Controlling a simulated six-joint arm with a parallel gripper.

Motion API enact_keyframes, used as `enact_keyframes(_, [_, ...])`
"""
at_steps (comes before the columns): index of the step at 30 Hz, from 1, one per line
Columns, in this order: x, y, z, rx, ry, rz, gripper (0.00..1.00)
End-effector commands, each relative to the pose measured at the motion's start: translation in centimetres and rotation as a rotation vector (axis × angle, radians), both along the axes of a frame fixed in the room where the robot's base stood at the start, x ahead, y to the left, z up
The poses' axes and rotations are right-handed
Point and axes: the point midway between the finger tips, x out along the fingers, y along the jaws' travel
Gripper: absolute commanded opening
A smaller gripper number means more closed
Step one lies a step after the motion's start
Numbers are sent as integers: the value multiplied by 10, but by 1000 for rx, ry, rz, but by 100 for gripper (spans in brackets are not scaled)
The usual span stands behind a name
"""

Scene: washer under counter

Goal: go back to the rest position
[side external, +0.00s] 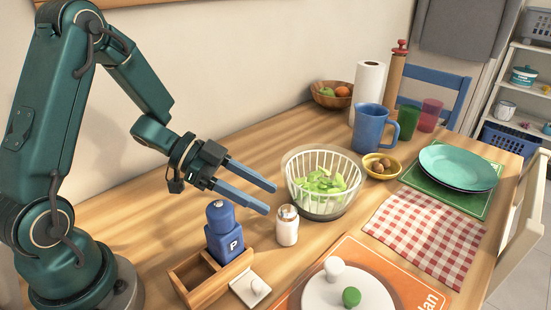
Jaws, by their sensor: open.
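My gripper (256,188) is open and empty in the side external view. It is held above the wooden table, left of a white slotted bowl (312,163) with green leaves in it. Its two blue-grey fingers point right and slightly down. A blue pepper mill (223,238) marked P and a white shaker (287,226) with a metal top stand below and in front of the fingers. The gripper appears apart from them.
A white round lid (335,298) with knobs rests on an orange mat (290,299). A blue pitcher (371,128), paper towel roll (367,84) and teal plates (458,164) stand farther right. Bare table lies behind the gripper.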

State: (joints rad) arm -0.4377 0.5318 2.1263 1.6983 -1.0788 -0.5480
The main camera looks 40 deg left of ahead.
Motion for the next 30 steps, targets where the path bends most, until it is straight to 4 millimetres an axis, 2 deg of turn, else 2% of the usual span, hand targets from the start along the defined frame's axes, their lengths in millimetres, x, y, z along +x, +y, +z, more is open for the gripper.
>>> enact_keyframes(6, [17,-30,-19,1,5,-5,55])
enact_keyframes(13, [30,-48,-35,1,5,0,55])
enact_keyframes(25, [30,-47,10,3,-7,-2,55])
enact_keyframes(30, [25,-19,27,4,-4,7,55])
